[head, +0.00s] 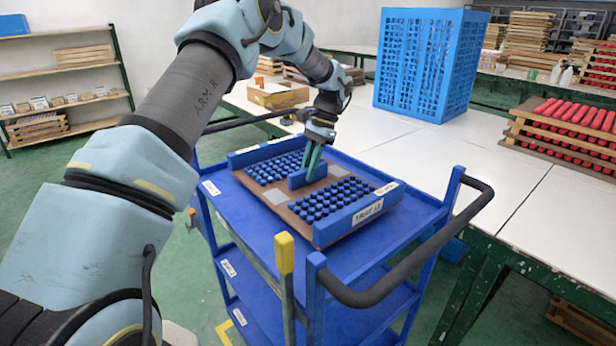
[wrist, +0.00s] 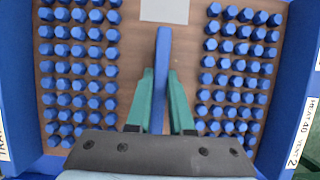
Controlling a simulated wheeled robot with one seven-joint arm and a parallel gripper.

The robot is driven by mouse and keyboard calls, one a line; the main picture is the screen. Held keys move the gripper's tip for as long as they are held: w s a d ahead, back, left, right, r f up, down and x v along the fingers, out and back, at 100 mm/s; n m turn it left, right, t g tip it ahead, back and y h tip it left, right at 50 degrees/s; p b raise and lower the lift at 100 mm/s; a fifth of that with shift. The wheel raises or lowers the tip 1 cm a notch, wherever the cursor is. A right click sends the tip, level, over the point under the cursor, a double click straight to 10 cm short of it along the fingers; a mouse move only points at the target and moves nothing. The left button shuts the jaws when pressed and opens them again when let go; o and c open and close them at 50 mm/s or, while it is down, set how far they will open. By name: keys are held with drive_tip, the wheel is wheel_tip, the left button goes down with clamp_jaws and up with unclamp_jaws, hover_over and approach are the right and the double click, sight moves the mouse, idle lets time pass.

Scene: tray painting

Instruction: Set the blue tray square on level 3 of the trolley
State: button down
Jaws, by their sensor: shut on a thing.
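The blue tray (head: 333,231) has blue end walls, a brown base and rows of blue pegs on both sides of a central upright handle (head: 296,181). My gripper (head: 313,170) points down and is shut on this handle; in the wrist view, green fingers (wrist: 161,80) flank the handle (wrist: 163,45). The tray is over the top deck of the blue trolley (head: 220,187), with its sides roughly in line with the deck edges. I cannot tell whether its underside touches the deck. The tray base (wrist: 130,60) looks level.
The trolley has lower shelves (head: 245,290) and a black push handle (head: 410,262) at the right. A yellow-topped post (head: 284,254) stands in front. A white table (head: 480,150) behind holds a blue crate (head: 425,65) and a rack of red pegs (head: 575,125).

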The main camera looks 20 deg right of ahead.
drive_tip(key=shift+f, duration=1.2)
drive_tip(key=shift+f, duration=0.1)
drive_tip(key=c, duration=0.8)
unclamp_jaws()
drive_tip(key=shift+f, duration=0.1)
drive_tip(key=b+v, duration=0.2)
drive_tip(key=v, duration=1)
drive_tip(key=shift+w+a, duration=0.1)
